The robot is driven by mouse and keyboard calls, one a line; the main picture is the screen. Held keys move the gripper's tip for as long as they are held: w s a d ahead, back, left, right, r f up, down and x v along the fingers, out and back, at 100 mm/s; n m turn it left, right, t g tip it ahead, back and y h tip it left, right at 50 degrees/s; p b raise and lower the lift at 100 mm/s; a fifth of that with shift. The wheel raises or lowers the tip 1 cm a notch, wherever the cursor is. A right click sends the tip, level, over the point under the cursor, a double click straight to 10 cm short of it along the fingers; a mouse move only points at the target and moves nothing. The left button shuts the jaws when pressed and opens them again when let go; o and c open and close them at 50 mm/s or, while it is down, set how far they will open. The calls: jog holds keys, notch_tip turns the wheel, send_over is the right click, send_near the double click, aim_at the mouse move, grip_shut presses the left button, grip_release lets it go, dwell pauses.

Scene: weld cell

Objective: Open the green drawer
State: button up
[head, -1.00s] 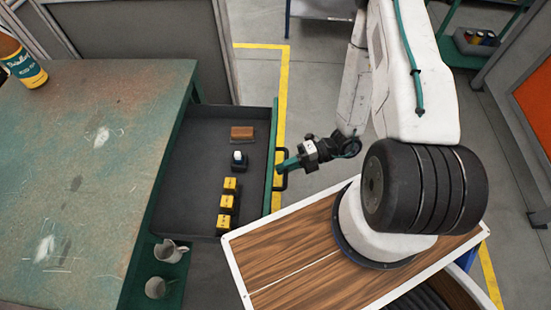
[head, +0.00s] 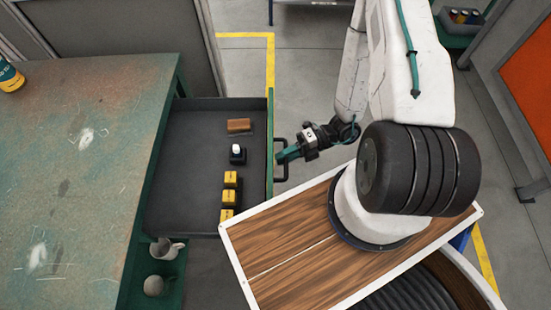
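The green drawer (head: 183,150) stands pulled well out from the right side of the workbench. Its inside is dark grey and its front edge (head: 270,135) is green. A black bar handle (head: 281,177) is on the outer face of the front. My gripper (head: 285,154), with teal fingers, is at the handle from the right and appears shut on it. The fingertips are small here and partly merge with the handle. Inside the drawer are a brown block (head: 239,125), a black item with a white top (head: 237,152) and several yellow boxes (head: 231,178).
The worn green workbench (head: 85,150) fills the left, with a bottle (head: 9,78) at its edge. Two grey jugs (head: 165,249) stand on a green shelf below the drawer. My wood-topped base lies close to the drawer's lower right corner. Open floor lies beyond the drawer.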

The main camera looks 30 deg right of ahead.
jog(key=shift+d, duration=0.1)
jog(key=v, duration=0.7)
jog(key=shift+d, duration=0.3)
notch_tip(320, 180, up, 22)
jog(key=s+d+n+g+h, duration=0.2)
jog(key=n+g+h, duration=0.6)
jog(key=n, duration=1.7)
jog(key=s+a+r+n+t+h, duration=0.1)
jog(key=s+r+n+t+h, duration=0.1)
jog(key=r+n, duration=0.2)
jog(key=s+a+r+n+t+h, duration=0.2)
jog(key=r+n+t+h, duration=0.1)
jog(key=r, duration=0.7)
jog(key=s+a+r+n+t+h, duration=0.2)
jog(key=r+n+t, duration=0.1)
jog(key=r+n, duration=0.2)
notch_tip(320, 180, up, 2)
jog(key=shift+r+n+h, duration=0.25)
jog(key=shift+n+h, duration=0.05)
jog(key=shift+h, duration=0.1)
